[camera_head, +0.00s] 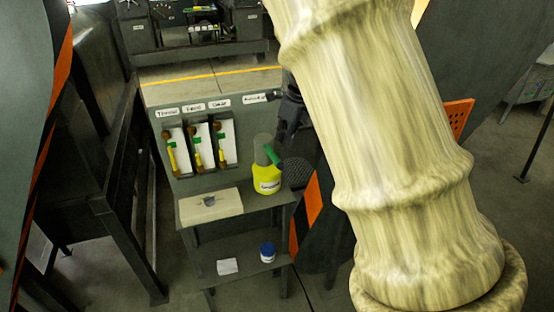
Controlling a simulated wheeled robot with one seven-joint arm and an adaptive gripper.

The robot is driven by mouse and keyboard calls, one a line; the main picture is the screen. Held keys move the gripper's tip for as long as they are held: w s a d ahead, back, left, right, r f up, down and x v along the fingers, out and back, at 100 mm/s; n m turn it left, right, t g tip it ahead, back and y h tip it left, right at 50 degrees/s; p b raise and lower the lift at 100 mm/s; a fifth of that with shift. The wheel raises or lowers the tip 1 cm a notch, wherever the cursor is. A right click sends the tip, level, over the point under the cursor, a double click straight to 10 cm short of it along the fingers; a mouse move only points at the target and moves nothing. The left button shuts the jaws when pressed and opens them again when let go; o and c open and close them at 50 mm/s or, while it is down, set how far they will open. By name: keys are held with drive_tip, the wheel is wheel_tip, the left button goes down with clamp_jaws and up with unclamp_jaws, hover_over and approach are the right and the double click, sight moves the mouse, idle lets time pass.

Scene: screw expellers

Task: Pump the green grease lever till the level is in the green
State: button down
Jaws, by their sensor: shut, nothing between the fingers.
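The green lever (272,156) slants down to the right across the upper part of a yellow pot (267,180) with a white label. A grey cylinder (262,146) rises from the pot. Three white gauges with yellow parts and green marks hang on the panel to the left: left (172,151), middle (197,147), right (223,143). I cannot tell which gauge goes with the lever or read its level. My gripper (284,138) is dark and shut, just above and right of the lever. It appears empty; whether it touches the lever is unclear.
The grey stand (240,203) holds a beige box (210,206) left of the pot. Its lower shelf has a blue jar (267,252) and a white block (228,266). A dark textured block (296,172) sits right of the pot. My pale arm hides much of the right side.

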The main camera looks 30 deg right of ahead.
sight(281, 162)
drive_tip(key=shift+b+x, duration=1.85)
drive_tip(key=shift+x, duration=1.35)
drive_tip(key=shift+s+d+b+x, duration=0.15)
drive_tip(key=shift+b+x, duration=0.3)
drive_tip(key=shift+x, duration=0.25)
drive_tip(key=shift+s+b+x, duration=0.15)
drive_tip(key=shift+b+x, duration=0.3)
drive_tip(key=shift+x, duration=0.25)
drive_tip(key=shift+s+d+b+x, duration=0.15)
drive_tip(key=shift+b+x, duration=0.3)
drive_tip(key=shift+x, duration=0.3)
drive_tip(key=shift+f, duration=0.1)
drive_tip(key=shift+s, duration=0.1)
